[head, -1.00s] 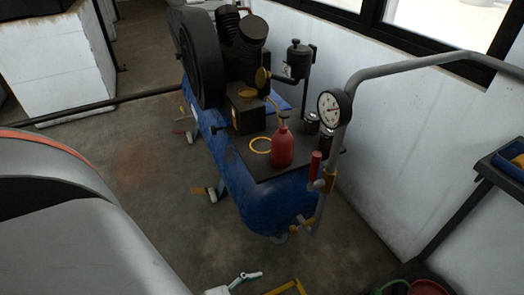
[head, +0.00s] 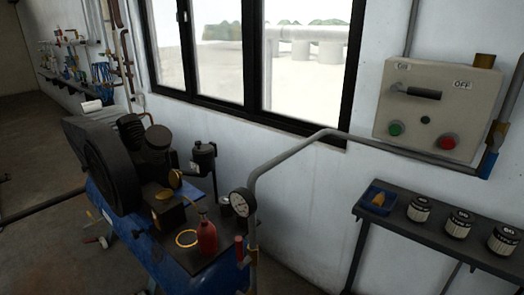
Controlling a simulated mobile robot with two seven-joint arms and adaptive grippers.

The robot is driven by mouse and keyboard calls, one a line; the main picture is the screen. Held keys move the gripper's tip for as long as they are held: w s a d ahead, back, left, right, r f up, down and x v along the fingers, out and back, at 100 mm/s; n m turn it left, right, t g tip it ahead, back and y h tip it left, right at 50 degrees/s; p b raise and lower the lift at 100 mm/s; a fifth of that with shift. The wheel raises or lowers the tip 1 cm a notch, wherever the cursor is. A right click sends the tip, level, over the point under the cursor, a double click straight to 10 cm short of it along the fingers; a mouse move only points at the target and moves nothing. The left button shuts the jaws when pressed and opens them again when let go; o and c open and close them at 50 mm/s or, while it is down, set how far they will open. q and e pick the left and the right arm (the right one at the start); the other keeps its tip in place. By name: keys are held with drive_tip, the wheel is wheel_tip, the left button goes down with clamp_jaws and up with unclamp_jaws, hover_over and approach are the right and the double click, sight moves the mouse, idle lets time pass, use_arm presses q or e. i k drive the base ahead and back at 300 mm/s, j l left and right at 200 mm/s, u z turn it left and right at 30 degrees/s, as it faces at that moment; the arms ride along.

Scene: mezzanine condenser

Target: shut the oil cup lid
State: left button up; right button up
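The oil cup (head: 163,195) is a small brass cup on top of a dark box on the blue compressor (head: 130,232), left of centre in the head view. A round brass disc, which looks like its lid (head: 175,178), stands tilted up beside the cup's mouth, so the cup looks open. The parts are small and the hinge cannot be made out. Neither of my grippers is in view.
A red oil bottle (head: 207,236) and a yellow ring (head: 187,238) are on the compressor's dark top plate. A gauge (head: 241,202) and a bent grey pipe (head: 300,150) stand to the right. A shelf (head: 440,237) with several cans and a blue tray (head: 377,197) is at right, below a control box (head: 437,108).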

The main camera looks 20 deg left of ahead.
sight(174, 177)
drive_tip(key=u, duration=1.35)
